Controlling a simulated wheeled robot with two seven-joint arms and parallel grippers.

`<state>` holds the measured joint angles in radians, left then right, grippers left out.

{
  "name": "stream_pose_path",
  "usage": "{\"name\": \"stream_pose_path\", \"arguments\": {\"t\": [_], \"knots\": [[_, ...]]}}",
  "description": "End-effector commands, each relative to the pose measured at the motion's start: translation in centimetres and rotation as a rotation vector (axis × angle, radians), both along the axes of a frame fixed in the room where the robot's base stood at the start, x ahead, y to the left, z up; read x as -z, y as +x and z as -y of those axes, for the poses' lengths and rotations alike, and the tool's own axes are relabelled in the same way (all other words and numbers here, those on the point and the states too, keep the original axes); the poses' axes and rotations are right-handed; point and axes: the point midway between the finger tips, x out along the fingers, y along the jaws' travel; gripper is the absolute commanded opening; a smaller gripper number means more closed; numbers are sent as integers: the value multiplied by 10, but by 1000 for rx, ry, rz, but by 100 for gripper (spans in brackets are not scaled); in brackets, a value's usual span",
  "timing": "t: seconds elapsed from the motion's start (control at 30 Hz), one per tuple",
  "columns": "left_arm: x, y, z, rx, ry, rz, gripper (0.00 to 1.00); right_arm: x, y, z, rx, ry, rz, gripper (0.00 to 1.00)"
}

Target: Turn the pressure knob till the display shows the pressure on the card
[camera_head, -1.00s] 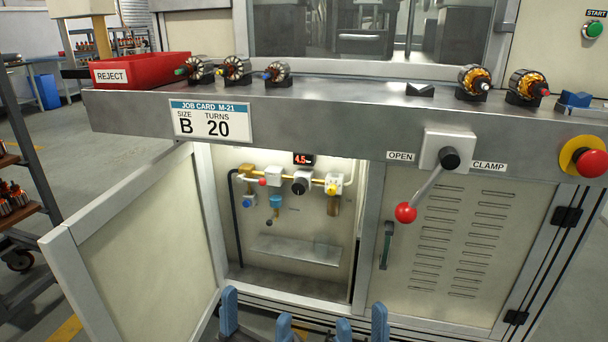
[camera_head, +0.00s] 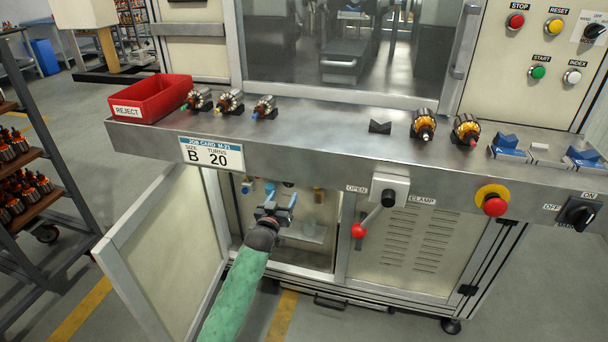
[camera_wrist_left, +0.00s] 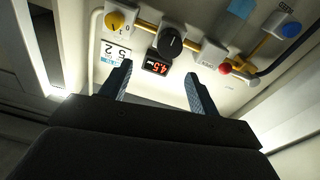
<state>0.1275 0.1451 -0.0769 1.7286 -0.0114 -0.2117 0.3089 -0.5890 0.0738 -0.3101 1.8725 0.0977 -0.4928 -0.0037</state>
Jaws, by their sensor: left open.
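My left gripper (camera_head: 275,205) is open and empty at the open cabinet doorway, fingers pointing inward. In the left wrist view its two fingers (camera_wrist_left: 158,88) stand apart below the black pressure knob (camera_wrist_left: 171,40), not touching it. The small red-digit display (camera_wrist_left: 155,68) beside the knob appears to read 4.5. A small white card (camera_wrist_left: 115,53) hangs left of the display; its digits look like a 5 and a 2, but I cannot read them surely. In the head view the display (camera_head: 288,184) is tiny and the gripper hides the knob. My right gripper is out of view.
The yellow knob (camera_wrist_left: 115,20), the red knob (camera_wrist_left: 225,69) and the blue knob (camera_wrist_left: 290,29) share the pipe. The open cabinet door (camera_head: 150,245) stands left of my arm.

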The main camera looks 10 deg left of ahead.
Motion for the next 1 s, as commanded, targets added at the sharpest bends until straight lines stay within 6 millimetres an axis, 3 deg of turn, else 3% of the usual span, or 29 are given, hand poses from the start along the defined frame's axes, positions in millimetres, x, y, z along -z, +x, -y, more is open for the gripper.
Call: {"name": "stream_pose_path", "arguments": {"t": [0.1, 0.2, 0.7, 1.0], "knots": [[4, 10, -17, -26, -10, -53, 61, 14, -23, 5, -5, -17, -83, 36], [8, 15, -21, -33, -14, -67, 61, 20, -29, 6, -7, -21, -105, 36], [7, 74, -18, -31, -12, -64, 61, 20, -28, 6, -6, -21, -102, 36], [8, 90, -18, -31, -12, -64, 61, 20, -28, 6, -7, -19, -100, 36]]}}
